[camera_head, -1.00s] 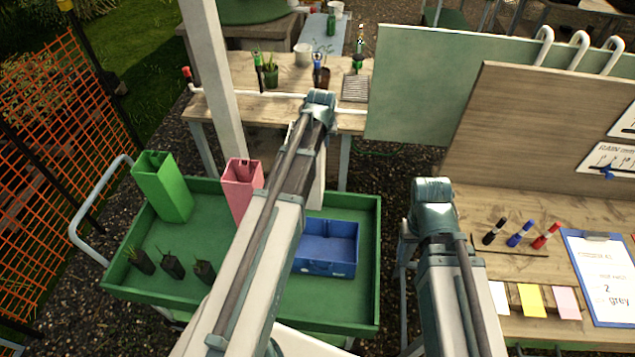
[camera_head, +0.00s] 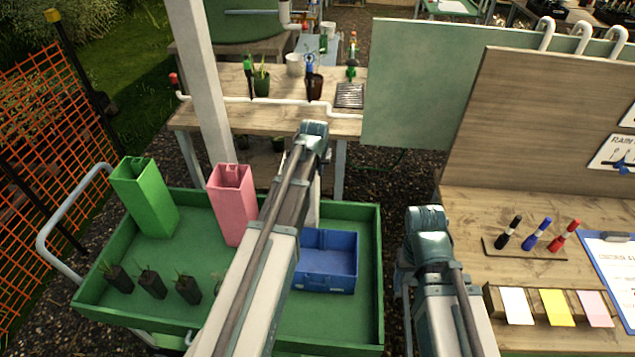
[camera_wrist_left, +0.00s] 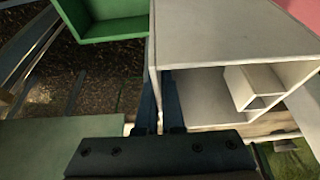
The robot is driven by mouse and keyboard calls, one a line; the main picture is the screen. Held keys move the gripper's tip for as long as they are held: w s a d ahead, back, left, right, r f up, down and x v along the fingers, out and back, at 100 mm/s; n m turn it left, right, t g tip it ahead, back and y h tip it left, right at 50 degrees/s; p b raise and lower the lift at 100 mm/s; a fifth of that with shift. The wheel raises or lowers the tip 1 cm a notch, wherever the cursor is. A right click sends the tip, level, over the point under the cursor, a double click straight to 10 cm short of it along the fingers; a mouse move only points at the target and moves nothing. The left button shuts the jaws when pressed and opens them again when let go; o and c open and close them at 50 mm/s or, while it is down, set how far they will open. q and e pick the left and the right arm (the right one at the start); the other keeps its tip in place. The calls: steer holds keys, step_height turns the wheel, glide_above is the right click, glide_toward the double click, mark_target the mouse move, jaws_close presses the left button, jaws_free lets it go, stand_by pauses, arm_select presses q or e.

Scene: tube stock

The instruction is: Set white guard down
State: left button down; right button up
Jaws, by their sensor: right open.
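The white guard (camera_wrist_left: 215,35) is a hollow square tube with a small inner channel, and it fills much of the left wrist view. My left gripper (camera_wrist_left: 162,100) has its two dark fingers on either side of one guard wall, shut on it. In the head view a strip of the guard (camera_head: 314,205) shows to the right of my left arm, by the far side of the green cart (camera_head: 372,260). My arm hides the rest of it, and I cannot tell whether its lower end touches anything. My right arm shows over the gap beside the right bench, but its gripper is out of sight.
A green guard (camera_head: 147,200) and a pink guard (camera_head: 232,205) stand on the cart. Several small potted seedlings (camera_head: 152,284) stand at its left, and a blue crate (camera_head: 328,262) at its right. Cart floor is bare between them. A wooden bench (camera_head: 470,215) is at right.

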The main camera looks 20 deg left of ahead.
arm_select(q)
steer(key=shift+f+b, duration=1.55)
steer(key=shift+f, duration=0.4)
steer(key=shift+f, duration=0.1)
steer(key=c, duration=1)
jaws_free()
steer(key=shift+c, duration=0.2)
steer(key=p+v, duration=1.1)
steer(key=v, duration=0.1)
steer(key=shift+r, duration=0.25)
steer(key=s+d+f+m+g, duration=0.1)
steer(key=s+d+m+g, duration=0.3)
steer(key=s+d, duration=1.6)
steer(key=s+m, duration=0.2)
steer(key=shift+s+d+f+m+g, duration=0.25)
steer(key=shift+d+f+m+g, duration=0.05)
steer(key=shift+f+g, duration=0.1)
